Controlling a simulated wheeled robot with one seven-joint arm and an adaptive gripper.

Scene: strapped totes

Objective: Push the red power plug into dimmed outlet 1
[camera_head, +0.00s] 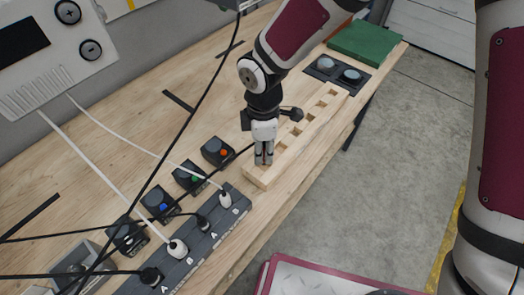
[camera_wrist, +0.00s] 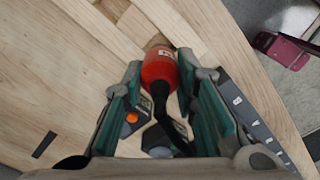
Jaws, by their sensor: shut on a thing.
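The red power plug (camera_wrist: 160,70) sits between my gripper's fingers in the wrist view, with a black cable running from it toward the camera. My gripper (camera_head: 264,160) is shut on it, over the near end of the wooden slotted rack (camera_head: 262,178). The fingers hide the plug in the head view. I cannot tell whether the plug still sits in a rack slot. The dark outlet strip (camera_head: 215,237) lies left of the gripper with several plugs in it; its edge shows in the wrist view (camera_wrist: 247,113). I cannot make out which outlet is dimmed outlet 1.
Several black boxes with coloured marks, one orange (camera_head: 217,151), stand behind the strip. Black and white cables cross above the bench (camera_head: 120,100). A dark panel with two round knobs (camera_head: 338,72) and a green block (camera_head: 366,42) are at the far end.

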